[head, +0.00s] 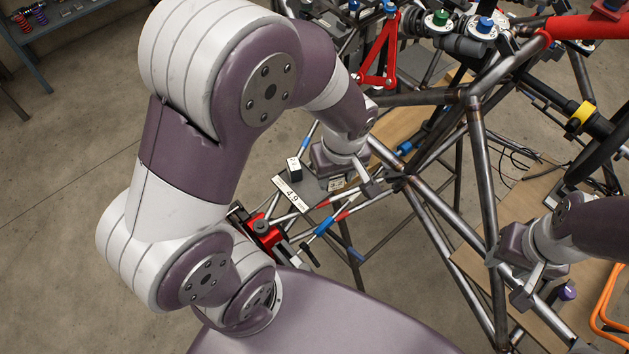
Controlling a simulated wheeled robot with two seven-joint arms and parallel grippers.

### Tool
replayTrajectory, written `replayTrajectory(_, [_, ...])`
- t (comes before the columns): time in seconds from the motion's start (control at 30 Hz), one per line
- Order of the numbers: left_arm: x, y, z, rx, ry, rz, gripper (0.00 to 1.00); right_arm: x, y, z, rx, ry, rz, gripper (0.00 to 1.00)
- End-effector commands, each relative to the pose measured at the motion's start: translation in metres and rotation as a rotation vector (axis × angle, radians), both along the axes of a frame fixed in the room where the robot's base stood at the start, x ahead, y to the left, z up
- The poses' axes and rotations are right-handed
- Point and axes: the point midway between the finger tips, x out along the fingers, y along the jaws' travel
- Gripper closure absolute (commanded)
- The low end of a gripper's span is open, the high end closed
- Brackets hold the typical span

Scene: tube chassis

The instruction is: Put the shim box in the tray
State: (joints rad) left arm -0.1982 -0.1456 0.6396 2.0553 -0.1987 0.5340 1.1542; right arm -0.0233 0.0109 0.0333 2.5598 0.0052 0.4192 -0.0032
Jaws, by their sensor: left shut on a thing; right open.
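My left gripper (345,174) is in the middle of the head view, pointing down beside the tube frame. It is shut on a small tan, marked thing (337,185), mostly hidden by the fingers; I cannot tell for sure whether this is the shim box. A small dark box with a pale marked top (294,168) is just left of this gripper, apart from it. My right gripper (513,279) is at the lower right, open and empty, among the frame tubes. I cannot make out the tray in this view.
The steel tube chassis (480,170) fills the right half, with tubes close to both grippers. A white "4.9" plate (288,194) and a red clamp-like part (264,231) are left of the frame. A purple-topped item (568,291) is near my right gripper. Floor is clear at left.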

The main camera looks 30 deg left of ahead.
Motion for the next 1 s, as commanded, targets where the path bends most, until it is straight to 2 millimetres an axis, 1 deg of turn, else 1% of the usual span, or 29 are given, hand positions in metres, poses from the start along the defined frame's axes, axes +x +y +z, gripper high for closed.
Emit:
replayTrajectory(0.03, [-0.001, 0.013, -0.005, 0.0, 0.004, 0.007, 0.87, 0.0, 0.0, 0.004, 0.0, 0.0, 0.0, 0.57])
replayTrajectory(0.1, [0.001, 0.028, -0.014, 0.001, 0.004, 0.005, 0.87, 0.0, 0.0, 0.007, 0.0, 0.0, 0.0, 0.57])
replayTrajectory(0.2, [0.002, 0.043, -0.025, 0.0, 0.002, 0.003, 0.87, 0.0, 0.0, 0.009, 0.0, 0.0, 0.0, 0.57])
replayTrajectory(0.3, [0.003, 0.051, -0.031, 0.0, 0.0, 0.0, 0.87, 0.0, 0.0, 0.009, 0.0, 0.0, 0.0, 0.57])
replayTrajectory(0.37, [0.002, 0.053, -0.04, 0.001, 0.004, -0.002, 0.87, 0.0, 0.0, 0.009, 0.0, 0.0, 0.0, 0.57])
replayTrajectory(0.5, [0.003, 0.053, -0.066, 0.0, 0.002, -0.003, 0.87, 0.0, 0.0, 0.006, 0.0, 0.0, 0.0, 0.57])
replayTrajectory(0.53, [0.003, 0.053, -0.069, 0.0, 0.002, -0.003, 0.87, 0.0, 0.0, 0.006, 0.0, 0.0, 0.0, 0.57])
replayTrajectory(0.6, [0.003, 0.053, -0.073, 0.0, 0.0, -0.003, 0.87, 0.0, 0.0, 0.006, 0.0, 0.0, 0.0, 0.57])
replayTrajectory(0.8, [0.003, 0.052, -0.072, 0.0, -0.001, -0.002, 0.87, 0.0, 0.0, 0.006, 0.0, 0.0, 0.0, 0.57])
replayTrajectory(0.93, [0.003, 0.052, -0.077, 0.0, -0.001, -0.002, 0.87, 0.0, 0.0, 0.001, 0.0, 0.0, 0.0, 0.57])
replayTrajectory(0.97, [0.003, 0.052, -0.075, -0.001, -0.001, -0.002, 0.49, 0.0, 0.0, 0.002, 0.0, 0.0, 0.0, 0.57])
replayTrajectory(1.0, [0.003, 0.052, -0.075, -0.001, -0.001, -0.002, 0.36, 0.0, 0.0, 0.003, 0.0, 0.0, 0.0, 0.57])
